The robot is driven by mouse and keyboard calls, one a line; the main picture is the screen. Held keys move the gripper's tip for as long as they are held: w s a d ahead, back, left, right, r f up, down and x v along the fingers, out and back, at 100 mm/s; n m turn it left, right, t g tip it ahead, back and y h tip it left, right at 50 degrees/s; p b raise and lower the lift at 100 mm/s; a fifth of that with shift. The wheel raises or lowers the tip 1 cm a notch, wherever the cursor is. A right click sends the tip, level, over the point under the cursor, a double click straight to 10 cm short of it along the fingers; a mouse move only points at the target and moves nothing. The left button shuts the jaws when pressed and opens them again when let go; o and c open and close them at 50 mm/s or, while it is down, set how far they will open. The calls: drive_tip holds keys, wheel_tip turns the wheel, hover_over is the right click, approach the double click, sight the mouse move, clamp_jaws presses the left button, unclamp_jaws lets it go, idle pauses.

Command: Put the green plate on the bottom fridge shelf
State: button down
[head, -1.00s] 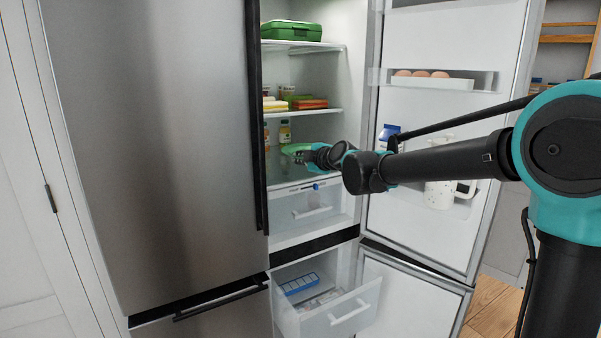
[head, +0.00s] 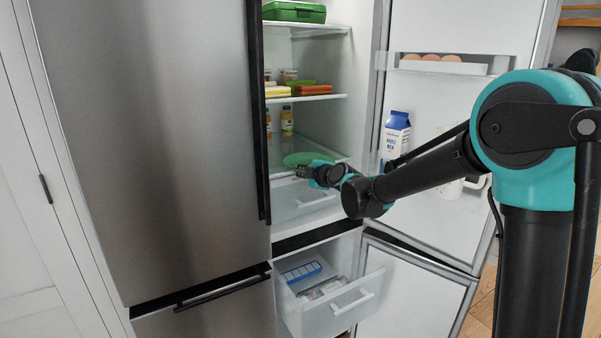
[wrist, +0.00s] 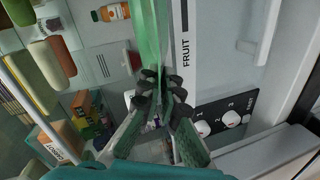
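The green plate (head: 305,159) is inside the open fridge, low down, lying about flat at the level of the bottom shelf (head: 330,152). Whether it touches the shelf I cannot tell. In the wrist view the plate (wrist: 149,35) shows nearly edge-on, running away from my fingertips. My gripper (head: 308,173) is at the plate's near rim, and in the wrist view its fingers (wrist: 163,92) close in on that rim. The gripped part of the rim is mostly hidden behind the fingertips.
Bottles (head: 287,121) stand at the back of the bottom shelf. Packed food (head: 306,90) and a green box (head: 294,11) are on shelves above. A milk carton (head: 396,134) is in the open door at right. An open drawer (head: 345,297) juts out below.

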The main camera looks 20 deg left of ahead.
drive_tip(key=shift+f, duration=0.1)
drive_tip(key=c, duration=1.7)
unclamp_jaws()
drive_tip(key=shift+s+d, duration=0.1)
drive_tip(key=v, duration=1.2)
